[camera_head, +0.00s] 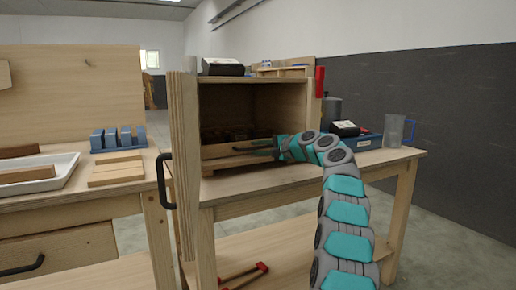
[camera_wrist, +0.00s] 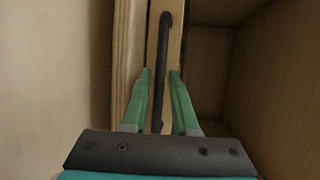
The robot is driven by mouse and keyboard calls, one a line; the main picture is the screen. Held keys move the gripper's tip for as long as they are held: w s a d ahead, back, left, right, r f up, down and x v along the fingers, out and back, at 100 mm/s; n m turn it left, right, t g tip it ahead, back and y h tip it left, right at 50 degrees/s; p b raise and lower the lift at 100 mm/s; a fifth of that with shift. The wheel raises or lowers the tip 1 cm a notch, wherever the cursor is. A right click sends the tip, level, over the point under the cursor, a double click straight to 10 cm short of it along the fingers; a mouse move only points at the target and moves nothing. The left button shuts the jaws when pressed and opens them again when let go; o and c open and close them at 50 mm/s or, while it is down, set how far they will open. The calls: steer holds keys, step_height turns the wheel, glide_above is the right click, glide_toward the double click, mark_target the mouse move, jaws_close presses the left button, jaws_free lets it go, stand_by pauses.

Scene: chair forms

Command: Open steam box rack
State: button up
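The wooden steam box (camera_head: 255,80) stands on a workbench with its front open. Its door (camera_head: 184,150) is swung out at the left, with a black handle (camera_head: 165,181). The wooden rack (camera_head: 225,150) sits low inside the box, with dark items on it that I cannot make out. My gripper (camera_head: 273,147) is at the rack's front. In the wrist view, the rack's front board (camera_wrist: 173,52) carries a dark bar handle (camera_wrist: 162,60). My green fingers (camera_wrist: 160,75) stand one on each side of this handle, with small gaps visible, so the gripper is open around it.
A left bench holds a white tray (camera_head: 62,162), a blue block (camera_head: 118,140) and wooden boards (camera_head: 116,170). A red-handled tool (camera_head: 262,267) lies on the lower shelf.

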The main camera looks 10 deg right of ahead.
jaws_close()
steer(key=shift+f, duration=0.1)
stand_by(1.4)
